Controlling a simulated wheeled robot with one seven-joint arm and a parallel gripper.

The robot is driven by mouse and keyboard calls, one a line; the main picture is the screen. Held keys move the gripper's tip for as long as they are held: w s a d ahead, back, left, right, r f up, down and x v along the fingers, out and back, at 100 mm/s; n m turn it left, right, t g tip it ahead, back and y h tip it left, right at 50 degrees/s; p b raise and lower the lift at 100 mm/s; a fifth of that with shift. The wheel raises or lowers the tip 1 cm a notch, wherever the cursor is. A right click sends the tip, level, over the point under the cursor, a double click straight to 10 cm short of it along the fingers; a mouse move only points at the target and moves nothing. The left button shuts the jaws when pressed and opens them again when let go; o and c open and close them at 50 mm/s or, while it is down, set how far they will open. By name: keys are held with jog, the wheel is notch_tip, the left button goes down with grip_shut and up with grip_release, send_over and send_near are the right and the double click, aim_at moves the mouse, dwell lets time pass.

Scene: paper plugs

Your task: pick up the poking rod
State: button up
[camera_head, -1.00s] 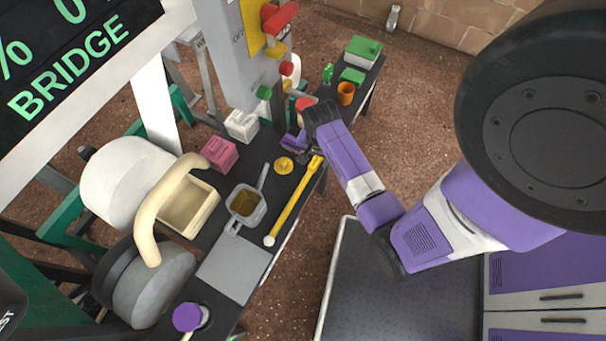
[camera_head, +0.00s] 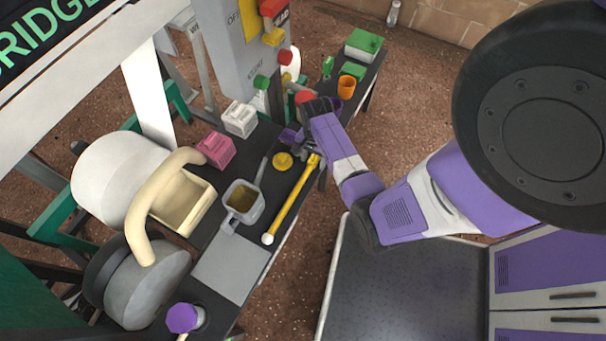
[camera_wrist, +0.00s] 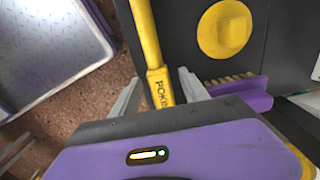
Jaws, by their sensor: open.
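The poking rod (camera_head: 290,203) is a long yellow rod with a white ball at its near end. It lies along the right edge of the dark bench. In the wrist view its yellow handle (camera_wrist: 155,70), with lettering that starts "POKI", runs down between my two fingers. My gripper (camera_wrist: 158,85) is open, with one grey finger on each side of the handle and gaps showing. In the head view my gripper (camera_head: 308,150) is at the far end of the rod, partly hidden by my wrist.
A yellow disc (camera_head: 282,161) and a purple holder (camera_wrist: 240,95) are close to the rod. A grey square pot (camera_head: 242,205), a pink box (camera_head: 216,149), a white box (camera_head: 239,119) and an orange cup (camera_head: 346,87) stand on the bench. Floor lies beyond the bench's right edge.

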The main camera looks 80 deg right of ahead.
grip_shut()
jog(key=shift+r, duration=0.15)
notch_tip(320, 180, up, 20)
jog(key=p, duration=0.4)
jog(key=shift+p, duration=0.4)
